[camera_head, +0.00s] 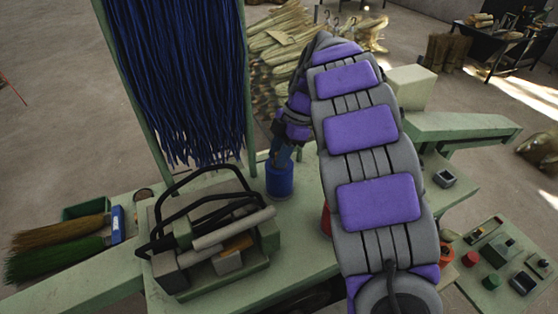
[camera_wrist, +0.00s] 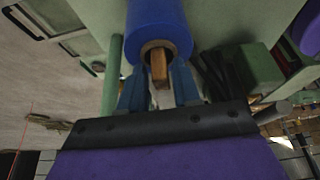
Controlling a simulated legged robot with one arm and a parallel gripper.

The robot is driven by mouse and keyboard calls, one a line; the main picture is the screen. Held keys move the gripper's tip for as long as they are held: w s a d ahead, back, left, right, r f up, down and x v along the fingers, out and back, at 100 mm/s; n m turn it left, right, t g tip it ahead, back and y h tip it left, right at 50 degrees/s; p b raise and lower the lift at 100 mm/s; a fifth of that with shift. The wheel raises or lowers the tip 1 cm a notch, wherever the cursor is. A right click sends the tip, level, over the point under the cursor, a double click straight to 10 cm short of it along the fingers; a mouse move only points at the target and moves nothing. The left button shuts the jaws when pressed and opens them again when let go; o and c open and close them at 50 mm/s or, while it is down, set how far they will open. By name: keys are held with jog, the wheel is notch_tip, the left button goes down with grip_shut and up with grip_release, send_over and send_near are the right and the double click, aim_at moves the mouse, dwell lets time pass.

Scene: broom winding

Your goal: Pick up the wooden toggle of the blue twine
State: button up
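The blue twine is a spool (camera_head: 280,182) standing on the green bench in the head view. It shows close up in the wrist view (camera_wrist: 158,20). Its wooden toggle (camera_wrist: 159,66) is a small brown block at the spool's end, by the round centre opening. My gripper (camera_wrist: 158,76) has its two blue fingers on either side of the toggle, apart from each other, with gaps visible between them and the wood. In the head view my gripper (camera_head: 283,151) reaches down over the spool from above. The toggle cannot be made out there.
Blue bristles (camera_head: 190,80) hang in a green frame behind. A red spool (camera_head: 326,220) is partly hidden by my arm. Brushes (camera_head: 60,245) lie at the left.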

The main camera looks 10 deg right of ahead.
grip_shut()
